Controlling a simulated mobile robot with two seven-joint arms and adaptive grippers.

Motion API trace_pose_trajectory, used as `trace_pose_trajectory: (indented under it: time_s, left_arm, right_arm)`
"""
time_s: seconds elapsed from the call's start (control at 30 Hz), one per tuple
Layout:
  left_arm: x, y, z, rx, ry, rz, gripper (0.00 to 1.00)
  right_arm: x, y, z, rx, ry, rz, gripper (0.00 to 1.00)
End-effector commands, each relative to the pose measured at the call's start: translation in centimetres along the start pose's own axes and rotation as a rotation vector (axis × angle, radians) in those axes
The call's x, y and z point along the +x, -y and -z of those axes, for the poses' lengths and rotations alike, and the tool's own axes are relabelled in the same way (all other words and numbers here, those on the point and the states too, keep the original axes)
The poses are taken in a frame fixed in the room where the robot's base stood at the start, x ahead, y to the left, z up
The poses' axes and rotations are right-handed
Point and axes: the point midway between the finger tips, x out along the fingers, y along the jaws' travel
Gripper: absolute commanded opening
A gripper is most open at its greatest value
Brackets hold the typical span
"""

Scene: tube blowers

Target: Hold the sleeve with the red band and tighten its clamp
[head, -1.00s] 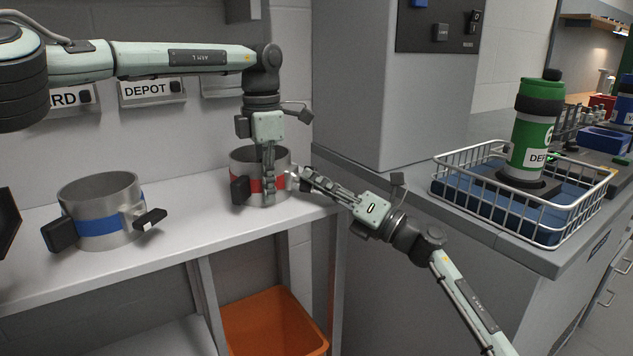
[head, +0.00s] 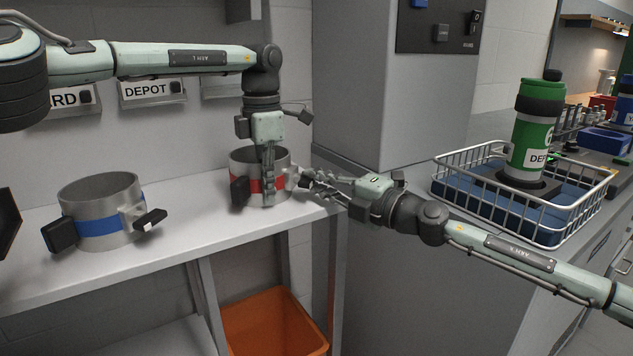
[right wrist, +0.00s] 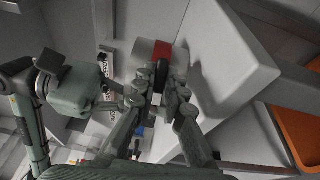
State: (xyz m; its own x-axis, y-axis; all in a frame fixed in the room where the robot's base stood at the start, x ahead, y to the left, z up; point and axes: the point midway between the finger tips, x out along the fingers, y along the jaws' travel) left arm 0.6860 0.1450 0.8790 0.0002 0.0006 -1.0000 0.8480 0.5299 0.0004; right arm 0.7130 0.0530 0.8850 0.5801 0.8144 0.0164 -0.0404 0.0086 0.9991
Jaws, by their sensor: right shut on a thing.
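The metal sleeve with the red band (head: 281,184) stands upright on the grey shelf, a black grip at its left side. My left gripper (head: 268,203) points down at the sleeve's front wall, its visible fingers across the red band. Whether a finger is inside the sleeve is hidden. My right gripper (head: 304,180) is at the sleeve's right side, where the clamp is. In the right wrist view its fingers close on the clamp's dark handle (right wrist: 161,74), in front of the red band (right wrist: 162,49). The head view mostly hides the clamp.
A similar sleeve with a blue band (head: 98,227) stands at left on the shelf (head: 190,238). An orange bin (head: 275,322) is below. A wire basket (head: 540,232) holding a green canister (head: 531,130) is on the right counter. A grey cabinet (head: 367,80) rises behind my right gripper.

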Motion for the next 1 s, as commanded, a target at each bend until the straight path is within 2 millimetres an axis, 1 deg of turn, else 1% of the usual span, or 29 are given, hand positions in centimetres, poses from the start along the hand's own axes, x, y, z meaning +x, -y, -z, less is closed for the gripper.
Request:
trace_pose_trajectory:
  time_s: [0.23, 0.67, 0.7, 0.73, 1.0]
  left_arm:
    - [0.0, 0.09, -0.12, 0.002, 0.002, 0.001, 0.0]
    - [0.0, 0.1, -0.14, 0.003, 0.002, 0.001, 0.0]
    - [0.0, 0.1, -0.14, 0.003, 0.002, 0.001, 0.0]
    - [-0.01, 0.1, -0.14, 0.003, 0.002, 0.001, 0.0]
    - [-0.02, 0.06, -0.1, 0.002, 0.002, 0.0, 0.0]
  right_arm:
    - [0.0, -0.1, 0.04, 0.048, 0.0, 0.018, 0.0]
    - [-0.02, -0.01, 0.03, 0.055, 0.0, 0.022, 0.0]
    - [-0.02, -0.01, 0.03, 0.055, 0.0, 0.022, 0.16]
    - [-0.02, -0.01, 0.02, 0.055, 0.0, 0.022, 0.19]
    - [-0.05, 0.01, 0.0, 0.053, 0.001, 0.022, 0.2]
